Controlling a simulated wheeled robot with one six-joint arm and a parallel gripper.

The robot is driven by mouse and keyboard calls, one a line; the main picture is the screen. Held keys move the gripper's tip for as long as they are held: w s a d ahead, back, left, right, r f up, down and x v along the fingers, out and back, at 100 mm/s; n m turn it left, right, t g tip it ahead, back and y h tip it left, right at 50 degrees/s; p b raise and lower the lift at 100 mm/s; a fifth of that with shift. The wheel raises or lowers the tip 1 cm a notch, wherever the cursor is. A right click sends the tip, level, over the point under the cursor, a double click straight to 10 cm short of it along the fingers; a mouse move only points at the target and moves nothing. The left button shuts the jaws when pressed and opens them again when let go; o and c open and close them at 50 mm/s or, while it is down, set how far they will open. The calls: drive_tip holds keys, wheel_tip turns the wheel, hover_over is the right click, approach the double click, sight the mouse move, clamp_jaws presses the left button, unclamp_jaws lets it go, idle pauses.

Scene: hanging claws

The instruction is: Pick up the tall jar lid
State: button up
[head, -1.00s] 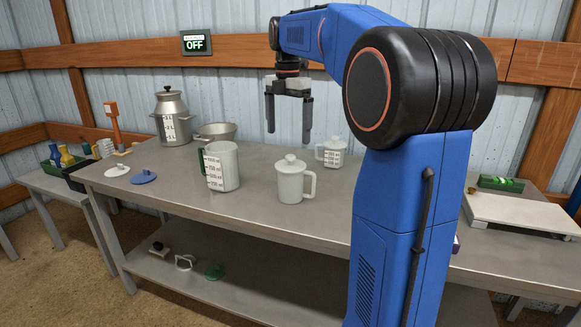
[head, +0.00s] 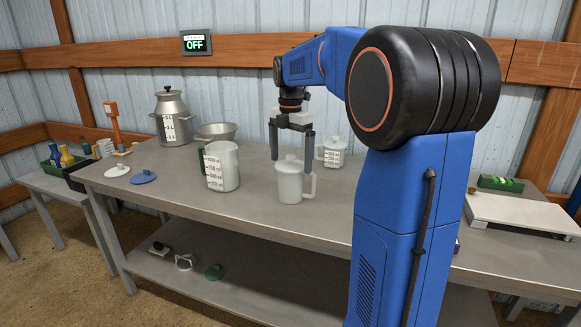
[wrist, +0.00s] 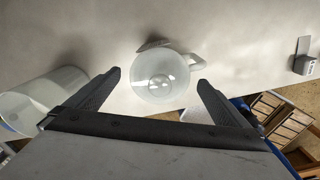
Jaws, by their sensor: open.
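I cannot tell how far the fingertips reach below the lid's rim.
A larger white measuring jug (head: 221,168) stands just left of the jar. A smaller lidded jar (head: 333,153) stands behind right. A metal can (head: 172,118), a bowl (head: 216,132), a white lid (head: 117,171) and a blue lid (head: 143,177) are further left. The table front is clear.

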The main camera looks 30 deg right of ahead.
drive_tip(key=c, duration=1.2)
drive_tip(key=shift+o, duration=0.2)
